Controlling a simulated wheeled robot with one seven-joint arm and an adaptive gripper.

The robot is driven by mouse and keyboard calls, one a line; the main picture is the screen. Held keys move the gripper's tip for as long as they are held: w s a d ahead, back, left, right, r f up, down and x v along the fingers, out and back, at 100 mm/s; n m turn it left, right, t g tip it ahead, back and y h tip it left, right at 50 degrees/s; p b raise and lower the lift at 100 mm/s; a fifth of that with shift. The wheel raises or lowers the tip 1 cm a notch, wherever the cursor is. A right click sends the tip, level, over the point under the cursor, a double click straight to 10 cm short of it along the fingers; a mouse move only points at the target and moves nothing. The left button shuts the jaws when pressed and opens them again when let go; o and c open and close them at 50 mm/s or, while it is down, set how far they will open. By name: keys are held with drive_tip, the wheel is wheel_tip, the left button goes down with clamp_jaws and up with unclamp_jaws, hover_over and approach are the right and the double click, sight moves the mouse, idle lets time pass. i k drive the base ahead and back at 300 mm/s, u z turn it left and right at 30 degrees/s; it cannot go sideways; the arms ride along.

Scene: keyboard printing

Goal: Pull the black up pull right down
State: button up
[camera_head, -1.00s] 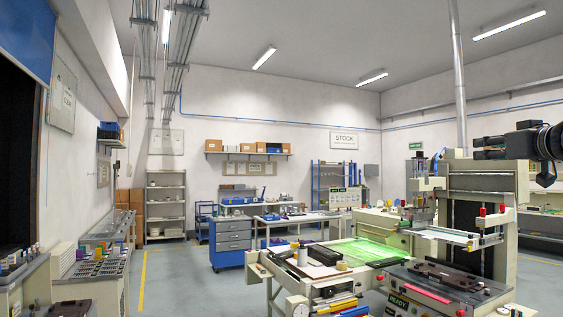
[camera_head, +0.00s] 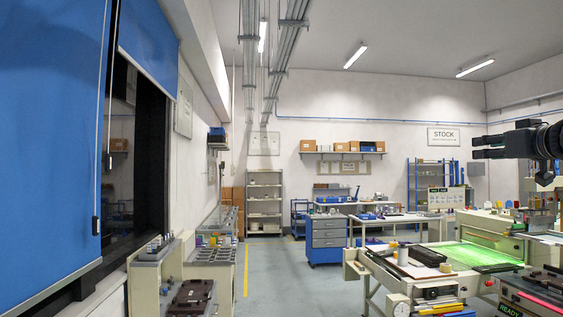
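A blue roller blind (camera_head: 50,130) hangs at the left, close to me. A thin pale cord runs down by its right edge to a small black pull (camera_head: 96,226) near the blind's lower part. A second, higher dark pull (camera_head: 109,161) hangs on a cord just right of it. Any labels on the pulls are too small to read. A second blue blind (camera_head: 148,42) covers only the top of the opening farther along. My gripper (camera_head: 476,147) is at the far right, pointing left, its two fingers apart and empty, far from both pulls.
A dark window opening (camera_head: 153,160) is in the left wall. Below it stand benches with parts, including a small cream table (camera_head: 150,278). A printing machine and a green-lit work surface (camera_head: 470,257) stand at the right. Grey floor (camera_head: 285,285) is clear between them.

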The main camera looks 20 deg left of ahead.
sight(108, 158)
drive_tip(key=u, duration=1.85)
drive_tip(key=i, duration=1.7)
